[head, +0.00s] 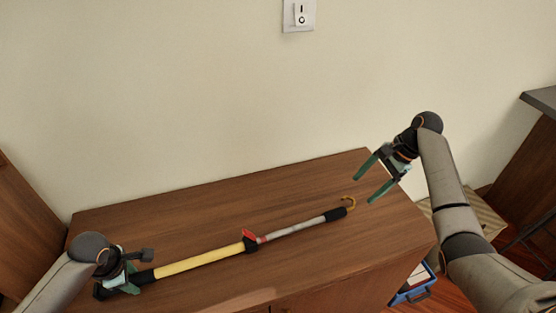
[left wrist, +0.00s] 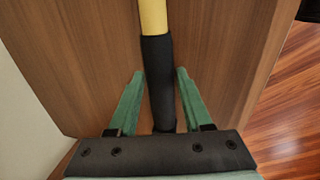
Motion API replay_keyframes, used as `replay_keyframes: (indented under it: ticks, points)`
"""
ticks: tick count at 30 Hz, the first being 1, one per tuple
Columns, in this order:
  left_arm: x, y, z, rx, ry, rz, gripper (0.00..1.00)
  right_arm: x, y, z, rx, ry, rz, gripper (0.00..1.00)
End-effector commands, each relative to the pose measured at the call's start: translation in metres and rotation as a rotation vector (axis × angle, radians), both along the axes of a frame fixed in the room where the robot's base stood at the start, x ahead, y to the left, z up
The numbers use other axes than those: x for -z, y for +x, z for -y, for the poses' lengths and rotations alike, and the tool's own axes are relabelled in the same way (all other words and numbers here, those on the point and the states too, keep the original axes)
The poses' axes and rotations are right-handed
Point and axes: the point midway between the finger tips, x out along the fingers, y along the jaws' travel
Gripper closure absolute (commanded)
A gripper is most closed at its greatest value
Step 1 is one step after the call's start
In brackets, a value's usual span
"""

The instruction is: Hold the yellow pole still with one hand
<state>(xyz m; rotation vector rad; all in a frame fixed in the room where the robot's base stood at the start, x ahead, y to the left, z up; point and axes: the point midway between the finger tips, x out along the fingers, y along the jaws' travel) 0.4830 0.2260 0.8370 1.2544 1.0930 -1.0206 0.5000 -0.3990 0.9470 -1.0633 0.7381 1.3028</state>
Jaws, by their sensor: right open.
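The pole lies diagonally on the wooden cabinet top in the head view. My left gripper (head: 124,280) is at the pole's left end. In the left wrist view its green fingers (left wrist: 160,73) stand on both sides of the black grip (left wrist: 158,85), with gaps visible beside it. My right gripper (head: 372,181) is open and empty, above the cabinet's right end, near the hook.
The cabinet top (head: 330,180) is otherwise clear. A plain wall with a light switch (head: 299,14) rises behind it. A blue bin (head: 413,288) stands on the floor to the right. A dark-topped counter (head: 541,98) is at the far right.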

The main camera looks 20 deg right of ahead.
Motion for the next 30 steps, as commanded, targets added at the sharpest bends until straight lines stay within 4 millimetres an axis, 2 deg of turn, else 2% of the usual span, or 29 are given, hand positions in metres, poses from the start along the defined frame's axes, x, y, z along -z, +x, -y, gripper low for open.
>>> replay_keyframes:
  ticks: [1, 7, 17, 22, 30]
  points:
    - [0.0, 0.0, 0.0, 0.0, 0.0, 0.0, 0.44, 0.0, 0.0, 0.0, 0.0, 0.0, 0.0, 0.21]
    - [0.0, 0.0, -0.001, 0.0, 0.002, 0.0, 0.22, 0.0, 0.0, 0.0, 0.0, 0.0, 0.0, 0.21]
    - [-0.004, -0.001, -0.001, -0.001, 0.003, -0.001, 0.22, 0.0, 0.0, 0.0, 0.0, 0.0, 0.0, 0.21]
    - [-0.027, -0.005, -0.001, 0.001, 0.002, 0.003, 0.22, 0.0, 0.0, 0.0, 0.0, 0.0, 0.0, 0.21]
    - [-0.085, -0.016, 0.001, 0.0, 0.0, 0.004, 0.22, 0.0, 0.0, 0.0, 0.0, 0.0, 0.0, 0.21]
